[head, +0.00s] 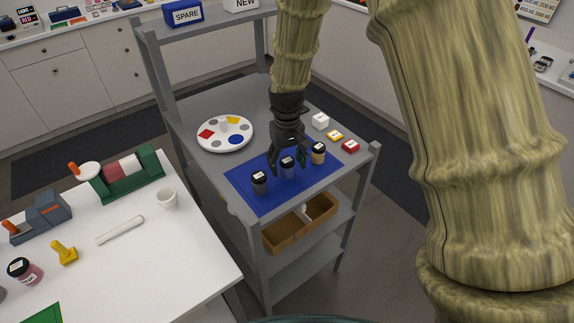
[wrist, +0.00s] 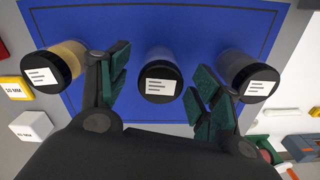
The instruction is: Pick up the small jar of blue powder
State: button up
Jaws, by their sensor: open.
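Three small jars with black lids and white labels stand in a row on a blue mat (head: 240,180). The middle jar (head: 287,172) looks blue-grey in the head view; in the wrist view its lid (wrist: 160,78) hides most of its contents. The jar at the left of the row (head: 260,184) looks dark grey, and the one at the right (head: 319,155) is yellow. My gripper (head: 288,164) is open and points down over the middle jar. In the wrist view the middle jar's lid shows between the green-padded fingers (wrist: 160,82), with a gap on both sides.
The yellow jar (wrist: 66,60) and the grey jar (wrist: 247,72) stand close outside my fingers. A round palette (head: 218,146) lies behind the mat on the grey shelf unit. A white block (head: 320,121) and small yellow and red blocks lie to the right.

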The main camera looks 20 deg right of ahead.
jog(key=shift+f+p, duration=0.4)
jog(key=shift+f, duration=1.05)
jog(key=c, duration=1.1)
